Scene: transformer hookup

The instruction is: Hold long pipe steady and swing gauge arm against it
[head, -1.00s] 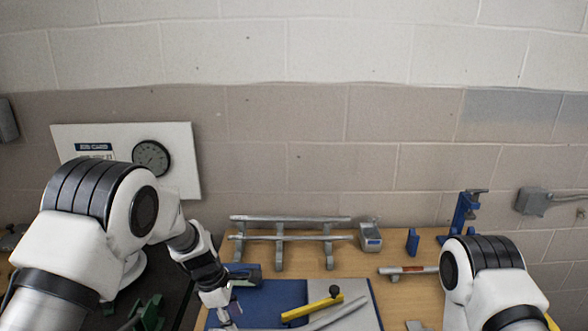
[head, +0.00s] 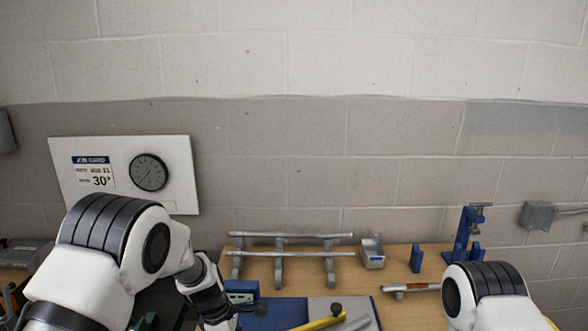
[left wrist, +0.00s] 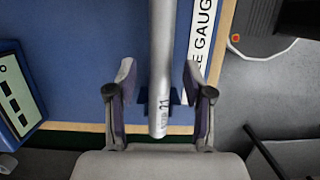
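The long grey pipe (left wrist: 160,60) runs down the left wrist view, with dark characters near its end. My left gripper (left wrist: 160,105) is open, one finger on each side of the pipe with gaps between. In the head view the pipe (head: 356,325) shows only in part at the bottom edge. The yellow gauge arm (head: 322,324) with a black knob (head: 336,309) lies beside it over the blue board (head: 280,312). A label ending in "GAUGE" (left wrist: 203,40) lies right of the pipe in the left wrist view. My right gripper is out of view; only its arm shows.
A rack holding two grey pipes (head: 290,254) stands behind the board. A small blue-edged instrument (left wrist: 18,100) lies left of the pipe. A grey bin (head: 373,256), blue stands (head: 468,235) and a short rod (head: 412,287) are at the right. A panel with a dial (head: 148,172) is on the wall.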

